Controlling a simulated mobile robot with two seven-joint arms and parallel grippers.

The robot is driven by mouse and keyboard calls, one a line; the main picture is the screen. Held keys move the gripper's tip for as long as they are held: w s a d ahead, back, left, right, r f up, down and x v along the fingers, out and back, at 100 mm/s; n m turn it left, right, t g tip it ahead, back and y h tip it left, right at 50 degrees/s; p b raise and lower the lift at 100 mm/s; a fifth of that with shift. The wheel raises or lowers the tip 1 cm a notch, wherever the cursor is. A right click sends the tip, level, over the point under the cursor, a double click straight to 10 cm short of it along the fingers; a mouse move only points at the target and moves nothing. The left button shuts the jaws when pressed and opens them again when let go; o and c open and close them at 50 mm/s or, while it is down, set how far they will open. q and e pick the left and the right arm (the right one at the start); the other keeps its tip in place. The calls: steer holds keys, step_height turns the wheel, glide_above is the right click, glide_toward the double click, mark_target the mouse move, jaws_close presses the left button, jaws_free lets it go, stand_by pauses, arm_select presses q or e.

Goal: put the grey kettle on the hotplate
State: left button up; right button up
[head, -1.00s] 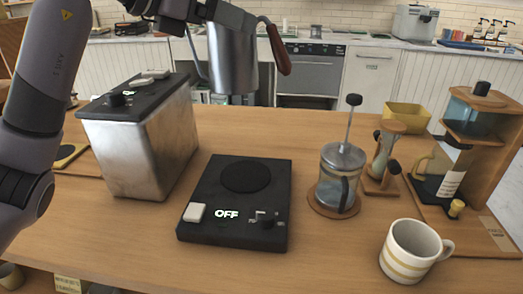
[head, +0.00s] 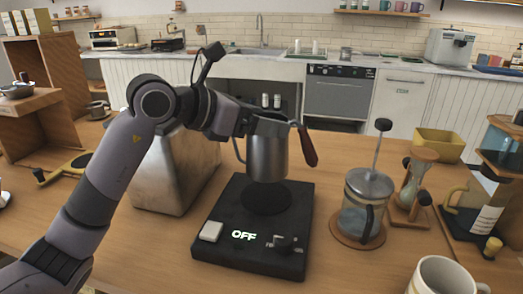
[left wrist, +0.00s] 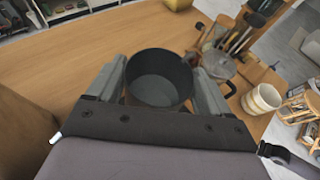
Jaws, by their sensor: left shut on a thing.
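The grey kettle (head: 266,158) is a metal pot with a thin spout on its left and a reddish-brown handle on its right. My left gripper (head: 268,127) is shut on its upper part and holds it upright over the hotplate. The open top of the kettle (left wrist: 158,85) shows between the gripper's two fingers (left wrist: 160,92) in the left wrist view. The black hotplate (head: 225,235) has a round dark burner and its display reads OFF. Whether the kettle's base touches the burner I cannot tell for sure; it appears slightly above it. My right gripper is not in view.
A metal box machine (head: 172,175) stands left of the hotplate, behind my left arm. A French press (head: 364,205) stands close on the right, with an hourglass-shaped brewer (head: 414,185) beyond it. A striped mug (head: 440,277) is at the front right.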

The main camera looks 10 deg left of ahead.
mark_target(250, 148)
arm_select(q)
steer(key=shift+f, duration=2.85)
steer(key=shift+f, duration=0.1)
steer(key=o, duration=1.8)
steer(key=shift+f, duration=0.1)
steer(key=b+v, duration=0.1)
steer(key=v, duration=0.5)
steer(key=shift+s+a, duration=0.25)
steer(key=shift+s, duration=0.05)
steer(key=shift+s+a+r, duration=0.25)
steer(key=shift+s+r, duration=0.05)
steer(key=shift+r, duration=0.05)
